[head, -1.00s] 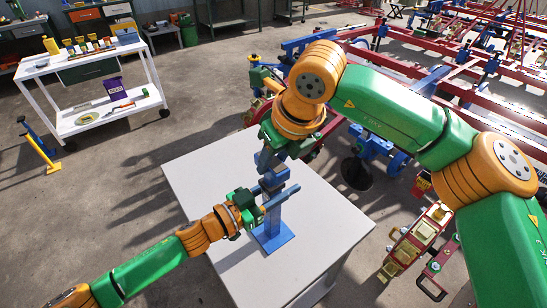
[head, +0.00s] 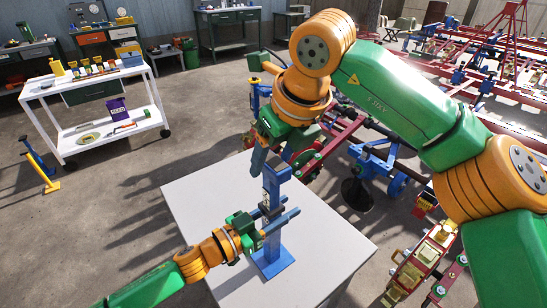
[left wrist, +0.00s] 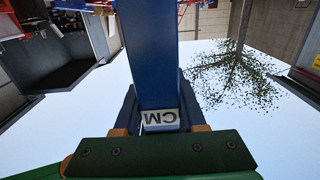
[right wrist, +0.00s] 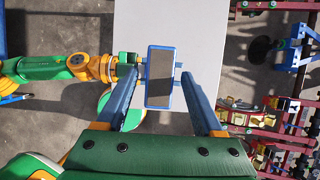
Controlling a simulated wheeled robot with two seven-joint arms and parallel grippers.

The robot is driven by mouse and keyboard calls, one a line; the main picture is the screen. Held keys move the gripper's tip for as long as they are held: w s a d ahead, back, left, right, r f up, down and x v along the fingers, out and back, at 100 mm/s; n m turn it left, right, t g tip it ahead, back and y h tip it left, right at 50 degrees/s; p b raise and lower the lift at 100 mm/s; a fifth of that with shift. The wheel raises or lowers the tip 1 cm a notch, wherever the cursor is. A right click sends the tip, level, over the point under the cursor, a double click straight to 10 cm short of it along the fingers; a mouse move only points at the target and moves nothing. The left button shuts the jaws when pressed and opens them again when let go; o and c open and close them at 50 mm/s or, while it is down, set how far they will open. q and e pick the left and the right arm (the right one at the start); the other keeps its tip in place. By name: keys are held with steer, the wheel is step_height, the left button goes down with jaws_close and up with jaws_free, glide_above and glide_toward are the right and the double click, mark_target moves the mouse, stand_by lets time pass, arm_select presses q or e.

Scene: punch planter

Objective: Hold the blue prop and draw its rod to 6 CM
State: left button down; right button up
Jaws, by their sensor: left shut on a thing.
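The blue prop (head: 271,262) stands upright on the white table, its square base flat on the top. My left gripper (head: 278,220) is shut on its column from the left, below the upper rod (head: 277,184). In the left wrist view the blue column (left wrist: 148,60) runs between the fingers, with a white "CM" label (left wrist: 160,118) upside down; no scale number is readable. My right gripper (head: 262,158) is above, pointing down, close to the rod's top. In the right wrist view its fingers are spread either side of the prop's rectangular top (right wrist: 160,78), with gaps showing.
The white table (head: 205,200) is otherwise clear. Red and blue farm machinery (head: 370,150) stands close behind and to the right. A white cart (head: 95,100) with small items stands at the far left.

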mark_target(265, 219)
steer(key=v, duration=1.2)
steer(key=shift+w, duration=0.1)
stand_by(0.9)
arm_select(q)
jaws_free()
steer(key=shift+a, duration=0.1)
arm_select(e)
steer(key=shift+r, duration=0.1)
arm_select(q)
steer(key=shift+p+v, duration=0.7)
steer(key=shift+v, duration=0.75)
steer(key=shift+p+v, duration=0.7)
steer(key=shift+v, duration=2.3)
steer(key=shift+s, duration=0.1)
arm_select(e)
step_height(265, 219, up, 3)
steer(key=shift+f, duration=0.15)
